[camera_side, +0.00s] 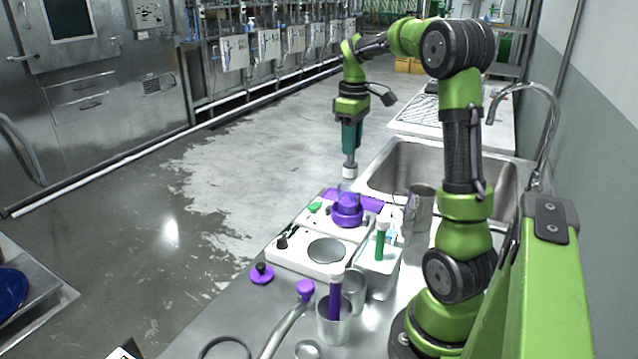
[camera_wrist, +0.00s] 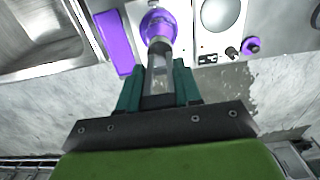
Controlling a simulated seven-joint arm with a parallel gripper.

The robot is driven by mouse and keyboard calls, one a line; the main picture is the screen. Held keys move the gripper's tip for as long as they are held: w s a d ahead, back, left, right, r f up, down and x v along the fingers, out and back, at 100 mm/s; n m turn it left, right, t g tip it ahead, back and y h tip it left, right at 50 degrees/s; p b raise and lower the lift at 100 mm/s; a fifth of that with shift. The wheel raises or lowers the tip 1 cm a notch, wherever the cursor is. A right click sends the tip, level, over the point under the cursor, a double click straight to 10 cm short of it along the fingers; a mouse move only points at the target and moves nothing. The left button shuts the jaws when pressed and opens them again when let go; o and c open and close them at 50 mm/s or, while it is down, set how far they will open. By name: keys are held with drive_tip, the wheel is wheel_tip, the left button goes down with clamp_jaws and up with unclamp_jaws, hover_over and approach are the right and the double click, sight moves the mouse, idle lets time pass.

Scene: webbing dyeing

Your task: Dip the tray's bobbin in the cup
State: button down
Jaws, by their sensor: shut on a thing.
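My gripper (camera_side: 350,148) is shut on a slim grey piece with a white lower end (camera_side: 349,171), probably the bobbin. It hangs upright in the air, above and apart from the purple cup (camera_side: 347,212). In the wrist view, my gripper (camera_wrist: 159,80) has its teal fingers either side of the pale piece (camera_wrist: 158,72), and the purple cup (camera_wrist: 158,25) shows just beyond its end. The cup stands on a white hotplate unit (camera_side: 312,218).
A second white hotplate (camera_side: 288,259) is bare. A green-banded white stick (camera_side: 380,243) stands in a clear container (camera_side: 377,281). A purple stick (camera_side: 335,299) stands in a metal beaker (camera_side: 333,327). A metal jug (camera_side: 421,208) and a sink (camera_side: 410,160) lie to the right.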

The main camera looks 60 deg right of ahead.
sight(350, 182)
drive_tip(key=shift+f, duration=5.65)
drive_tip(key=shift+s+r, duration=0.1)
drive_tip(key=shift+r, duration=4.7)
drive_tip(key=shift+a, duration=0.1)
drive_tip(key=shift+r, duration=2)
